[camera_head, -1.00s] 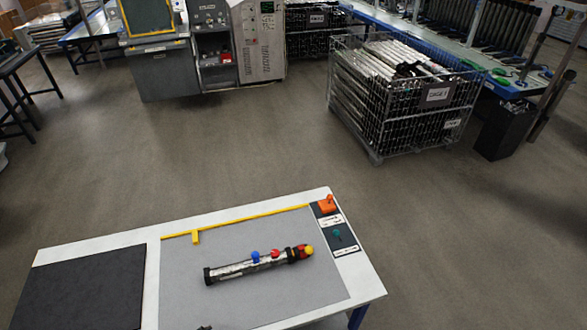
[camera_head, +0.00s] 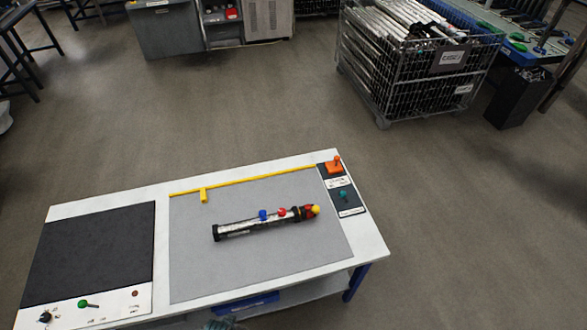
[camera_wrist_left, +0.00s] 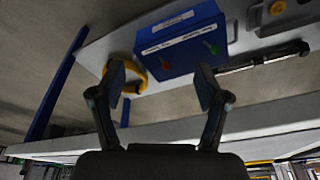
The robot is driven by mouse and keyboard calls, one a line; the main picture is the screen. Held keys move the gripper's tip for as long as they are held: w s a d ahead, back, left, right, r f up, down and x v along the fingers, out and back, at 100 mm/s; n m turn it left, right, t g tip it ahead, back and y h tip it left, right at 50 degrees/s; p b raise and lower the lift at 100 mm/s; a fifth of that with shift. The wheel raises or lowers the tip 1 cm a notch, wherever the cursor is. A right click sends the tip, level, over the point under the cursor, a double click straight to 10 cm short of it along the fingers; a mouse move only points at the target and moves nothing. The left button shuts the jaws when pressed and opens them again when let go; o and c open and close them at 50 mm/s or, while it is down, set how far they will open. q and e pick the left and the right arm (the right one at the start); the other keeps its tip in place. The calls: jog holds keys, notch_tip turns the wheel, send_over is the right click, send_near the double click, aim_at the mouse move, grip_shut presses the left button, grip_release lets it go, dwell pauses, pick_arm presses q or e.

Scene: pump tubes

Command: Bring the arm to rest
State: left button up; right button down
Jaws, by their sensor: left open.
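My left gripper (camera_wrist_left: 161,82) is open in the left wrist view, with its two fingers apart and nothing held between them. Beyond the fingers are a blue box (camera_wrist_left: 180,44) with white labels and a yellow ring (camera_wrist_left: 140,76), which one finger partly covers. In the head view a pump tube (camera_head: 250,226) with blue, red and yellow caps lies on the grey mat (camera_head: 215,275) of the white table. Neither gripper can be made out clearly in the head view. My right gripper is not seen.
The white table (camera_head: 375,243) also carries a black pad (camera_head: 90,245), a yellow bar (camera_head: 250,180) and an orange part (camera_head: 334,166). A blue item (camera_head: 250,303) shows below its front edge. A wire cage (camera_head: 420,85) of tubes stands behind, with clear floor between.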

pick_arm(q)
jog(key=s+f+g, duration=0.1)
jog(key=s+f, duration=0.5)
jog(key=f, duration=0.5)
jog(key=s+f, duration=0.6)
jog(key=f, duration=0.6)
jog(key=s+a+f, duration=0.3)
jog(key=s+f, duration=0.1)
jog(key=s, duration=0.4)
jog(key=shift+s+a+f+g, duration=0.2)
jog(key=shift+s+f+g, duration=0.15)
jog(key=shift+g, duration=0.05)
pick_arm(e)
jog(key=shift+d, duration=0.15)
pick_arm(q)
jog(key=shift+d+r, duration=0.15)
jog(key=shift+d, duration=0.15)
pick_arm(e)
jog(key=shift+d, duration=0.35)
pick_arm(q)
jog(key=shift+a, duration=0.1)
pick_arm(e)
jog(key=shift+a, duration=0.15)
